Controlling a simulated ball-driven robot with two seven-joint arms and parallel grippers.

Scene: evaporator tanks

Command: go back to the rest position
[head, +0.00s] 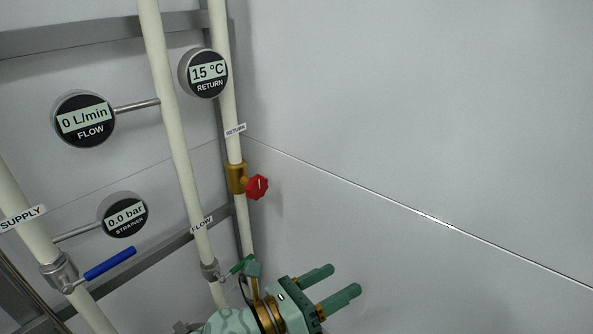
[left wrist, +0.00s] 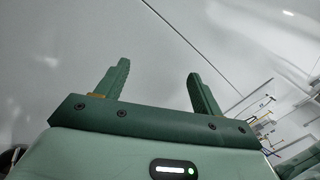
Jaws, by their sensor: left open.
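My left gripper (head: 338,285) is at the bottom middle of the head view, pointing right and up toward the bare wall. Its two green fingers are apart with nothing between them. The left wrist view also shows the open, empty fingers (left wrist: 157,88) against the pale wall. In the head view the gripper is just right of the green-handled valve (head: 238,267) on the flow pipe; I cannot tell whether they touch. My right gripper is in neither view.
Pale pipes stand at left: supply (head: 22,215), flow (head: 178,150) and return (head: 229,120). A red valve knob (head: 257,187) and a blue lever (head: 110,264) stick out. Gauges read 0 L/min (head: 84,119), 15 °C (head: 204,73) and 0.0 bar (head: 123,215). The right wall (head: 430,120) is bare.

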